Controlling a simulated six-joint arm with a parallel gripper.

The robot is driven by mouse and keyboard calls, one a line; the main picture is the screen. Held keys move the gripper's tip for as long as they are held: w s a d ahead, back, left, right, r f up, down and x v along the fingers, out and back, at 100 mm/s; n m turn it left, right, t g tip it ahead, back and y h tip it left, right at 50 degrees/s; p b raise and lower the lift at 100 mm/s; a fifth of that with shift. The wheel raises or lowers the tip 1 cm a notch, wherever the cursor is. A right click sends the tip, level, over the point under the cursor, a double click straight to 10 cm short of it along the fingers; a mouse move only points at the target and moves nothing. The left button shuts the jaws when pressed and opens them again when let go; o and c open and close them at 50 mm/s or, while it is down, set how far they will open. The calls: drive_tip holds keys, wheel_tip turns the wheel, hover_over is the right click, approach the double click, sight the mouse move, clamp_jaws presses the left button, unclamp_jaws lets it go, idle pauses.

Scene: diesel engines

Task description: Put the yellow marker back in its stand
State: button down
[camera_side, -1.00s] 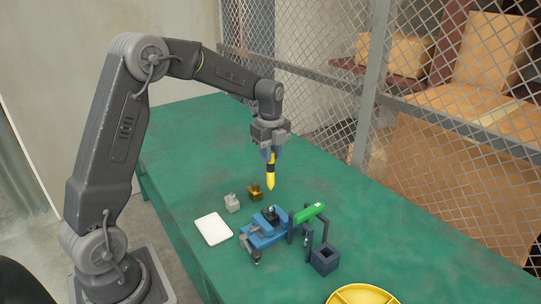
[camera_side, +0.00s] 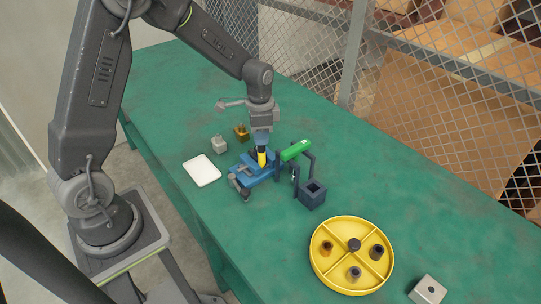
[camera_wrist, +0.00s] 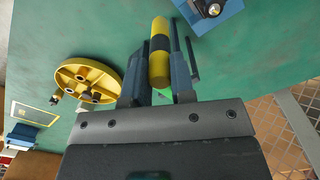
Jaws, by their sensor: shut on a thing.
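The yellow marker (camera_side: 262,159), with a dark band, is held tip down in my gripper (camera_side: 262,143). In the side view it appears in front of or over the blue vise-like device (camera_side: 246,178); I cannot tell its height. In the wrist view the marker (camera_wrist: 160,68) lies between the two fingers of my gripper (camera_wrist: 160,80), which are shut on it. A dark blue square holder (camera_side: 312,195) with an open top, which looks like the stand, is on the table to the right of the marker. I cannot make the holder out in the wrist view.
A green cylinder (camera_side: 296,150) rests on dark posts close right of the marker. A yellow divided tray (camera_side: 314,265) with several small parts and a grey block (camera_side: 428,290) are nearer. A white plate (camera_side: 202,170) lies left.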

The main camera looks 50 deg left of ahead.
wheel_tip(320, 180, down, 3)
drive_tip(key=s+d+n, duration=0.3)
drive_tip(key=n, duration=0.2)
wheel_tip(320, 180, up, 15)
drive_tip(key=n, duration=0.1)
drive_tip(key=w+d, duration=1.1)
drive_tip(key=w, duration=0.1)
wheel_tip(320, 180, down, 19)
drive_tip(key=shift+s+a, duration=0.2)
drive_tip(key=shift+s, duration=0.15)
drive_tip(key=shift+f, duration=0.65)
idle(0.7)
drive_tip(key=shift+c, duration=2.2)
unclamp_jaws()
drive_tip(key=shift+r, duration=0.65)
